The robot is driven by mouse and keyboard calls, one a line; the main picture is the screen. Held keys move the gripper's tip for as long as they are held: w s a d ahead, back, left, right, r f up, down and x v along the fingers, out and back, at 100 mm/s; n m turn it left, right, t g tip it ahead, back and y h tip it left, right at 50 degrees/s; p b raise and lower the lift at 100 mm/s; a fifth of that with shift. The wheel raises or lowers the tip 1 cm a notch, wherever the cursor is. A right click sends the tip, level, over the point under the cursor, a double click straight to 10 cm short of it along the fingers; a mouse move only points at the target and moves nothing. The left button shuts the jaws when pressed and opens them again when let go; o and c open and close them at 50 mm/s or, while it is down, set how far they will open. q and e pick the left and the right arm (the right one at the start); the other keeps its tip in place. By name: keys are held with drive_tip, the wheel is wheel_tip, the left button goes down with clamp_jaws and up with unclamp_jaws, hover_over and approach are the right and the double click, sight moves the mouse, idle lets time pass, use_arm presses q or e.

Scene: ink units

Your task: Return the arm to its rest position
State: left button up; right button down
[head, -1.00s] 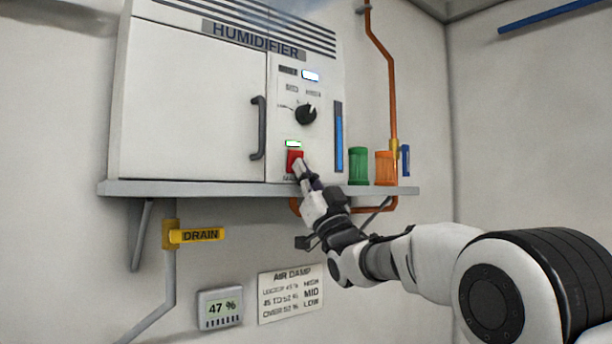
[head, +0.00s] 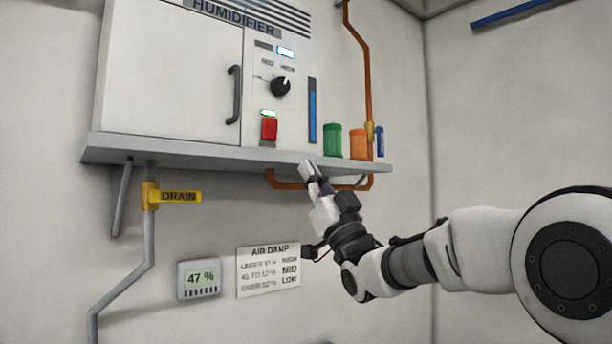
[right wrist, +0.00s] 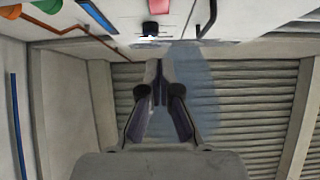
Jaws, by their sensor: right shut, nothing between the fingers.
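My right gripper (head: 309,168) is shut and empty. In the head view it is just in front of the shelf's edge, below and to the right of the red switch (head: 269,129), apart from it. In the right wrist view the gripper (right wrist: 159,66) shows with its fingertips together. The humidifier (head: 170,75) stands on the shelf, its door closed. A green light (head: 268,113) glows above the red switch, and a blue-white display (head: 286,51) is lit near the top of the panel. My left gripper is not in view.
The shelf (head: 180,150) juts from the wall. A green canister (head: 332,141) and an orange canister (head: 358,143) stand at its right end, by a copper pipe (head: 367,70). Below are a yellow drain valve (head: 150,196), a 47 % meter (head: 199,279) and an air damp chart (head: 268,270).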

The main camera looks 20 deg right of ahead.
drive_tip(key=w+f+m+g+h, duration=0.15)
drive_tip(key=w+f, duration=0.25)
drive_tip(key=f, duration=0.6)
drive_tip(key=w+f+m+g+h, duration=0.15)
drive_tip(key=w+f, duration=0.25)
drive_tip(key=f, duration=0.7)
drive_tip(key=w+f+m+g+h, duration=0.15)
drive_tip(key=w+f, duration=0.25)
drive_tip(key=f, duration=0.6)
drive_tip(key=s+f+g+h, duration=0.1)
drive_tip(key=s+f+g, duration=0.2)
drive_tip(key=f, duration=1.2)
drive_tip(key=s+f+g+h, duration=0.1)
drive_tip(key=s+f+g, duration=0.2)
drive_tip(key=f, duration=1.2)
drive_tip(key=s+f+m+g+h+b, duration=0.15)
drive_tip(key=s+f+g, duration=0.65)
drive_tip(key=s+f, duration=1.3)
drive_tip(key=s+d+f+g, duration=0.1)
drive_tip(key=s+g, duration=0.3)
drive_tip(key=s, duration=0.8)
drive_tip(key=s+d+f+n+g+h, duration=0.1)
drive_tip(key=s+f+g, duration=0.3)
drive_tip(key=s, duration=0.8)
